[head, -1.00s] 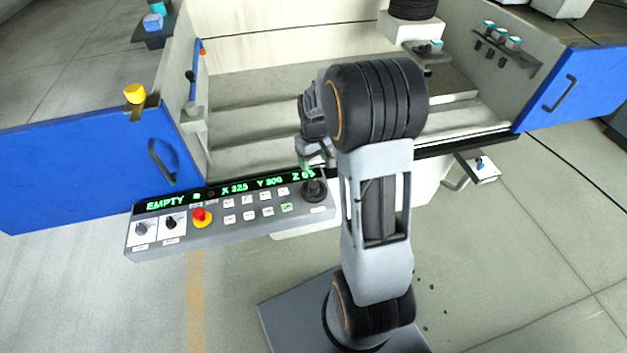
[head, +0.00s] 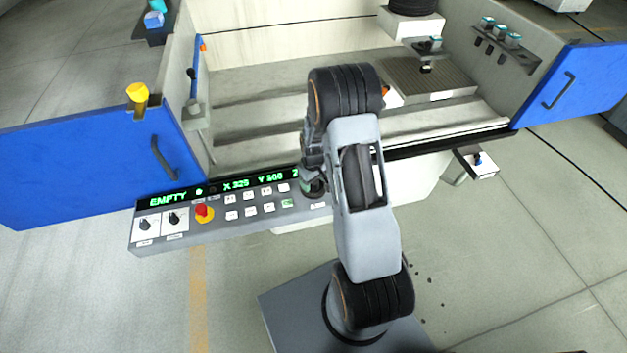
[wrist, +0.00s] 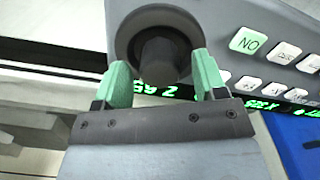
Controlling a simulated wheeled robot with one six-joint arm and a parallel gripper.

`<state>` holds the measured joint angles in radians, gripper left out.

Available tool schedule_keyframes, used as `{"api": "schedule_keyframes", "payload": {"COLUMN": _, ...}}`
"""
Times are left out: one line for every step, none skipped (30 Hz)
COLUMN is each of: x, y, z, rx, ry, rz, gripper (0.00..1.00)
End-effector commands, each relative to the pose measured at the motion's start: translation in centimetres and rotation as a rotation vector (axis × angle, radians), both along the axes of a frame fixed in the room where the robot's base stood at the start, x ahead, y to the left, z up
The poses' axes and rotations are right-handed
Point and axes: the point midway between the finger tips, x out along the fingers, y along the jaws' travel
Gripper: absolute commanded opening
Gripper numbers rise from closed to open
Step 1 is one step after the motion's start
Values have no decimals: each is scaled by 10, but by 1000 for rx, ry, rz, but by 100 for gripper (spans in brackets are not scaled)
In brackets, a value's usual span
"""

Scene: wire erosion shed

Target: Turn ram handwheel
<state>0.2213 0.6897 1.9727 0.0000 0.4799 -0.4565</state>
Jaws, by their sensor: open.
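The ram handwheel (wrist: 145,28) is a black round wheel with a raised dark hub, on the right end of the grey control panel (head: 232,208). In the wrist view it is close ahead of my gripper (wrist: 162,75). The two green fingers are apart, one on each side of the hub's near end. I cannot tell whether they touch it. In the head view my gripper (head: 311,180) is at the panel's right end, over the handwheel, and mostly hides it.
The panel has a green display (head: 235,184), several white buttons, a red stop button (head: 204,211) and two black knobs. Blue doors stand open at left (head: 85,165) and right (head: 580,85). The work tank (head: 265,80) behind is open. A small bracket (head: 476,162) sticks out at right.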

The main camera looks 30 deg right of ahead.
Motion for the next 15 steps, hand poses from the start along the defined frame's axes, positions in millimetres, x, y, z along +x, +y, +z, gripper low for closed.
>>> {"api": "schedule_keyframes", "payload": {"x": 0, "y": 0, "z": -2, "rx": 0, "ry": 1, "rz": 0, "gripper": 65}}
{"api": "schedule_keyframes", "payload": {"x": 0, "y": 0, "z": -4, "rx": 0, "ry": 0, "rz": 0, "gripper": 65}}
{"api": "schedule_keyframes", "payload": {"x": 0, "y": 0, "z": -5, "rx": 0, "ry": -1, "rz": 0, "gripper": 65}}
{"api": "schedule_keyframes", "payload": {"x": 0, "y": 0, "z": -5, "rx": 0, "ry": -1, "rz": 0, "gripper": 65}}
{"api": "schedule_keyframes", "payload": {"x": 0, "y": 0, "z": -6, "rx": -1, "ry": -1, "rz": 0, "gripper": 65}}
{"api": "schedule_keyframes", "payload": {"x": 0, "y": 0, "z": -6, "rx": -1, "ry": -1, "rz": 0, "gripper": 65}}
{"api": "schedule_keyframes", "payload": {"x": 0, "y": 0, "z": -7, "rx": -1, "ry": -1, "rz": 0, "gripper": 65}}
{"api": "schedule_keyframes", "payload": {"x": 0, "y": 0, "z": -7, "rx": -1, "ry": -1, "rz": 0, "gripper": 65}}
{"api": "schedule_keyframes", "payload": {"x": 0, "y": 0, "z": -7, "rx": -1, "ry": -1, "rz": 0, "gripper": 65}}
{"api": "schedule_keyframes", "payload": {"x": 0, "y": 0, "z": -7, "rx": -1, "ry": -1, "rz": 0, "gripper": 65}}
{"api": "schedule_keyframes", "payload": {"x": 0, "y": 0, "z": -7, "rx": -1, "ry": -1, "rz": 0, "gripper": 65}}
{"api": "schedule_keyframes", "payload": {"x": 0, "y": 0, "z": -7, "rx": -1, "ry": -1, "rz": 0, "gripper": 65}}
{"api": "schedule_keyframes", "payload": {"x": 0, "y": 0, "z": -7, "rx": -1, "ry": -1, "rz": 0, "gripper": 64}}
{"api": "schedule_keyframes", "payload": {"x": 0, "y": 0, "z": -7, "rx": -1, "ry": -1, "rz": 0, "gripper": 61}}
{"api": "schedule_keyframes", "payload": {"x": 0, "y": 0, "z": -6, "rx": -1, "ry": -1, "rz": 0, "gripper": 57}}
